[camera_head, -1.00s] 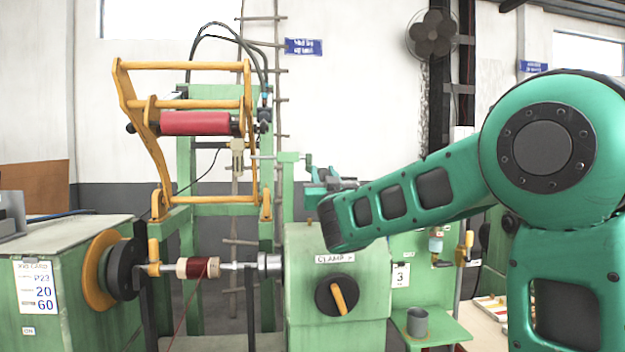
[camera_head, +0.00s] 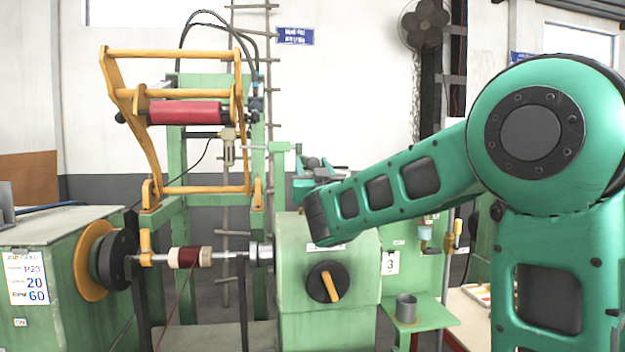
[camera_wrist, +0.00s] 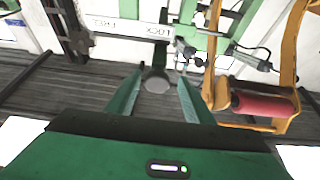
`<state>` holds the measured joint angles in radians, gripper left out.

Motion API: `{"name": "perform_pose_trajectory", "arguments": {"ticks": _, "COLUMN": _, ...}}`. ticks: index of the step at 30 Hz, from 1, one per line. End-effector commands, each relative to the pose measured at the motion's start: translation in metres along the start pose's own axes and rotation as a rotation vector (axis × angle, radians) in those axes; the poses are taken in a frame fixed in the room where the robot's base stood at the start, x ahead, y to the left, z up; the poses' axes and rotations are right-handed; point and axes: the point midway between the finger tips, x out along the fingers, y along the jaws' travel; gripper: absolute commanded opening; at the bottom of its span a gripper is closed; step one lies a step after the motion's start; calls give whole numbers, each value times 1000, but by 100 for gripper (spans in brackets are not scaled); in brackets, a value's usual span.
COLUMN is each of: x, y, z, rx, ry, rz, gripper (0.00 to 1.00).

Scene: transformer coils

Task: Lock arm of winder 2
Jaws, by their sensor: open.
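The winder's yellow arm (camera_head: 173,53) stands raised in the head view, with a red roller (camera_head: 185,112) across it. Below it, a dark red coil (camera_head: 188,257) sits on the shaft. In the wrist view a yellow arm (camera_wrist: 288,50) and red roller (camera_wrist: 262,107) show at the right. A white strip lettered LOCK and FREE (camera_wrist: 130,27) appears upside down at the top. My gripper (camera_wrist: 158,97) is open in the wrist view, with a dark round-ended part (camera_wrist: 155,80) seen between its fingers. I cannot tell whether they touch. The gripper is hidden in the head view.
A green box with a black and orange clamp knob (camera_head: 324,283) stands right of the coil. A grey cup (camera_head: 406,307) rests on a green shelf beside a card marked 3 (camera_head: 390,263). A black wall fan (camera_head: 424,25) hangs behind.

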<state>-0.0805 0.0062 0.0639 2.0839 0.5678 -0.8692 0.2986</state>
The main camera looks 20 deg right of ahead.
Motion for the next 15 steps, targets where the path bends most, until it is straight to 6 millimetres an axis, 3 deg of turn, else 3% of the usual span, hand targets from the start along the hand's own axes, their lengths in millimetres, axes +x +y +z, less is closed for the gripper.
{"name": "perform_pose_trajectory", "arguments": {"ticks": 9, "x": -60, "y": -2, "z": 1, "rx": -1, "ry": -2, "rz": -4, "gripper": 47}}
{"name": "perform_pose_trajectory", "arguments": {"ticks": 15, "x": -86, "y": -2, "z": 1, "rx": 0, "ry": -1, "rz": -4, "gripper": 47}}
